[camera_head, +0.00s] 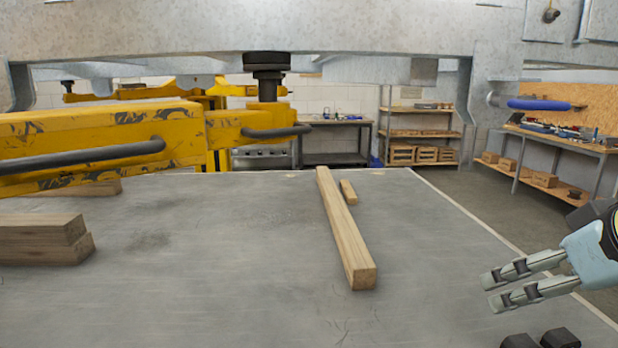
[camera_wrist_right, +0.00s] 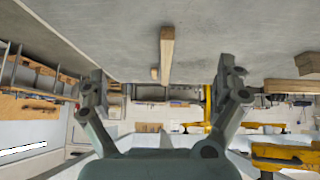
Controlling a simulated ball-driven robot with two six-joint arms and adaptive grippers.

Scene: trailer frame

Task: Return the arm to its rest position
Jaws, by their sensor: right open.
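My right gripper (camera_head: 490,292) is at the right of the head view, over the right edge part of the grey table (camera_head: 430,270). Its two fingers are apart with nothing between them. In the right wrist view the same gripper (camera_wrist_right: 165,85) shows its fingers spread wide and empty. A long wooden beam (camera_head: 345,230) lies on the table to the left of the gripper, clear of it. The beam also shows in the right wrist view (camera_wrist_right: 167,50), beyond the fingers. My left gripper is in neither view.
A small wood block (camera_head: 348,192) lies beside the beam. Stacked timbers (camera_head: 45,240) lie at the left. A yellow lift arm (camera_head: 100,140) reaches in from the left. A grey metal frame (camera_head: 240,30) spans overhead, with a blue handle (camera_head: 538,105) at right. The table's front middle is bare.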

